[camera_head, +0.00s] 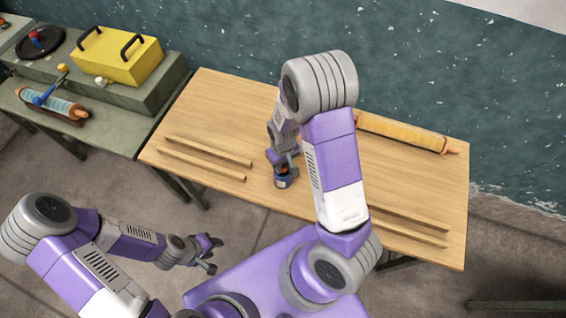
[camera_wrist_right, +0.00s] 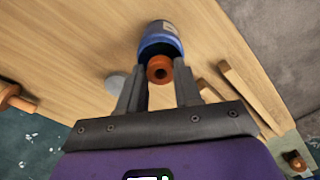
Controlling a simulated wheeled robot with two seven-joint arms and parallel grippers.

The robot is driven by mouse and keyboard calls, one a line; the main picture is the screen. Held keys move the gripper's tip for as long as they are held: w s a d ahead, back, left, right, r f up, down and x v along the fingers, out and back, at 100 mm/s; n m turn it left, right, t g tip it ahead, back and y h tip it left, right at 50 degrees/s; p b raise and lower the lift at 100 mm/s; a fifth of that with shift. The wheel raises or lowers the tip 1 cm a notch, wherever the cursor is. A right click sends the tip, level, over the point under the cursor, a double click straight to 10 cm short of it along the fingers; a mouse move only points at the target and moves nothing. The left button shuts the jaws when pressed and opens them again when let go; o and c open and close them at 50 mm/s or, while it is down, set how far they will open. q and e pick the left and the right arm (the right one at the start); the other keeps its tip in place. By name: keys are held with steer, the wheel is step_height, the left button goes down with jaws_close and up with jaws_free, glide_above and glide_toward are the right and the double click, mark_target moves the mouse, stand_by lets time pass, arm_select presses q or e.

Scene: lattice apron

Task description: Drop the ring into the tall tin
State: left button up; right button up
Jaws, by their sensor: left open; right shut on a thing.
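The tall tin (camera_head: 282,183) is blue with a pale label and stands on the wooden table near its front edge. It also shows in the right wrist view (camera_wrist_right: 161,32), its mouth facing my gripper. The orange-brown ring (camera_wrist_right: 159,69) is between the fingertips of my right gripper (camera_wrist_right: 158,76), which is shut on it. The ring overlaps the tin's mouth in that view; I cannot tell whether it is above the rim or inside. My left gripper (camera_head: 212,256) is open and empty, off the table's front.
Thin wooden strips (camera_head: 208,153) lie left of the tin, and more strips (camera_head: 408,226) lie at right. A yellow rolling pin (camera_head: 400,132) lies at the back right. A grey disc (camera_wrist_right: 117,80) is beside my right finger. A side bench holds a yellow box (camera_head: 116,55).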

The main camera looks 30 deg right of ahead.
steer(key=o, duration=1.1)
steer(key=shift+o, duration=0.2)
step_height(320, 180, up, 8)
steer(key=p, duration=0.1)
steer(key=shift+f, duration=0.2)
